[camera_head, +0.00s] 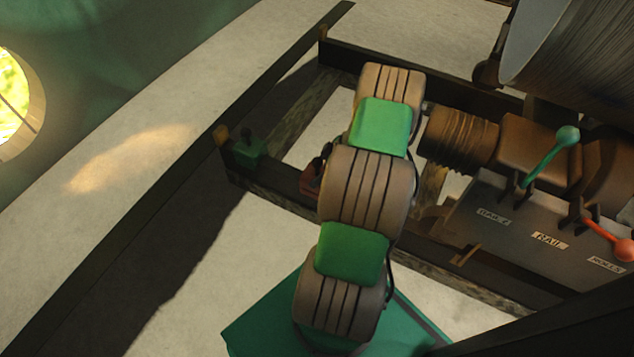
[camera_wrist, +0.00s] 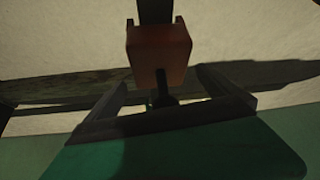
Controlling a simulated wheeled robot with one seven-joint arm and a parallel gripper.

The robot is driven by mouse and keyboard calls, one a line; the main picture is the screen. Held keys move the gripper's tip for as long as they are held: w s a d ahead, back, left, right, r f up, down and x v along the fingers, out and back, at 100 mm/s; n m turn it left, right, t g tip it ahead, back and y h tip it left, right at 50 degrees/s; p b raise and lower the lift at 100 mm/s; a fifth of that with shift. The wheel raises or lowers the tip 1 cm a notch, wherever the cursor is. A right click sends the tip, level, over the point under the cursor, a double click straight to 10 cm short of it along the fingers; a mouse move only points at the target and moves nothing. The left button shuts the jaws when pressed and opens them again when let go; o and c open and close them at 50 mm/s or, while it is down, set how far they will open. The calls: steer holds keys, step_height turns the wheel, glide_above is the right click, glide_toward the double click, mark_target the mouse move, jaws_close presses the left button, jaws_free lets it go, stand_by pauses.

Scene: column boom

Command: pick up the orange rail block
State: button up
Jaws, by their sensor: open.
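The orange rail block (camera_wrist: 158,54) shows in the wrist view as a dull orange-red block on a dark bar, at the top middle. In the head view, a small reddish block (camera_head: 310,180) sits on the near dark beam, partly hidden by my arm. My gripper (camera_wrist: 163,78) is open in the wrist view. Its two dark fingers point toward the block, one to each side of its lower part. I cannot tell whether they touch it. My arm hides most of the gripper in the head view.
A green block (camera_head: 247,151) sits farther left on the dark beam. A lever panel (camera_head: 520,235) labelled RAIL, with a green-knobbed lever (camera_head: 552,157) and an orange-knobbed lever (camera_head: 607,240), stands right of my arm. A brown ribbed cylinder (camera_head: 458,137) lies behind it. The pale floor at left is clear.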

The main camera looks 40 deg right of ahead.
steer(key=shift+x, duration=1.2)
steer(key=shift+r, duration=0.1)
steer(key=c, duration=1.8)
steer(key=shift+d+r, duration=0.1)
steer(key=shift+c, duration=0.6)
steer(key=shift+r, duration=0.15)
